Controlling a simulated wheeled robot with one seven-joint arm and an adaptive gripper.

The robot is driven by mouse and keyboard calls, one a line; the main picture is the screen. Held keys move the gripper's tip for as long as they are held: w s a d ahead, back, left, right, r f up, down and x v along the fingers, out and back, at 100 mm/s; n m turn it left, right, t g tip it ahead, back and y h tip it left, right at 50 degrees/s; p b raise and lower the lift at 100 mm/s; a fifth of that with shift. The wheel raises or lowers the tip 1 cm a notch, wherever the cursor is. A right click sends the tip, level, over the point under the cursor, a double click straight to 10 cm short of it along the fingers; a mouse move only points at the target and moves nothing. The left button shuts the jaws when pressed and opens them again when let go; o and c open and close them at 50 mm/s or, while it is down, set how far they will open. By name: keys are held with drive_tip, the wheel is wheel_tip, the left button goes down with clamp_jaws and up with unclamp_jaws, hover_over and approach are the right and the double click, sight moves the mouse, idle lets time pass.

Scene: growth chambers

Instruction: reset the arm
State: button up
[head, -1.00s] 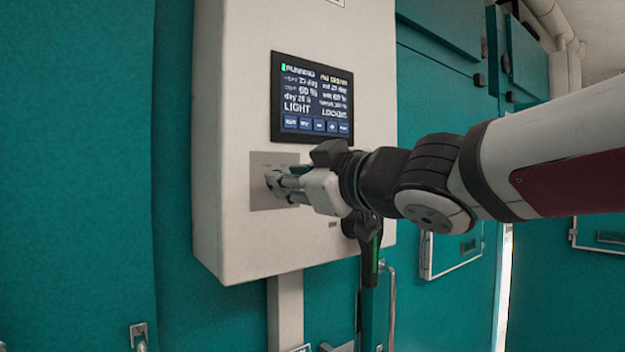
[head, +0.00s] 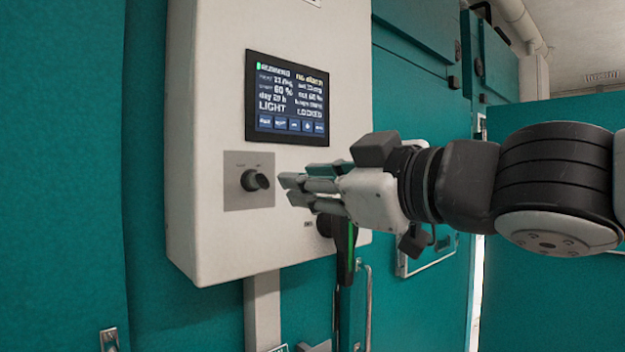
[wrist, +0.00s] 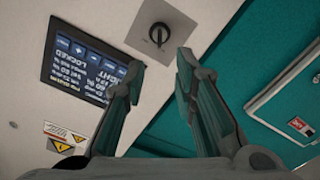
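My gripper (head: 290,190) is in front of the white control box (head: 207,215), just right of a black rotary knob (head: 254,180) on a grey plate. A gap shows between its fingertips and the knob. In the wrist view my gripper (wrist: 158,75) has its two fingers spread apart with nothing between them. The knob (wrist: 159,34) shows beyond the fingertips there, at the top. My arm reaches in from the right in the head view.
A lit screen (head: 287,97) sits above the knob, reading RUNNING, LIGHT and LOCKED. Teal chamber walls (head: 60,180) surround the box. A framed panel (wrist: 290,108) is at right in the wrist view. A black handle-like part (head: 345,250) hangs below my gripper.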

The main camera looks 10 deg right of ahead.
idle(0.3)
drive_tip(key=s+d+f+m+g+h, duration=0.3)
drive_tip(key=d+f+m+h, duration=0.65)
drive_tip(key=d+f, duration=0.45)
drive_tip(key=s+f+m+g, duration=0.3)
drive_tip(key=s+f+g, duration=0.3)
drive_tip(key=s+f, duration=0.6)
drive_tip(key=shift+f+g, duration=0.3)
drive_tip(key=shift+f, duration=0.45)
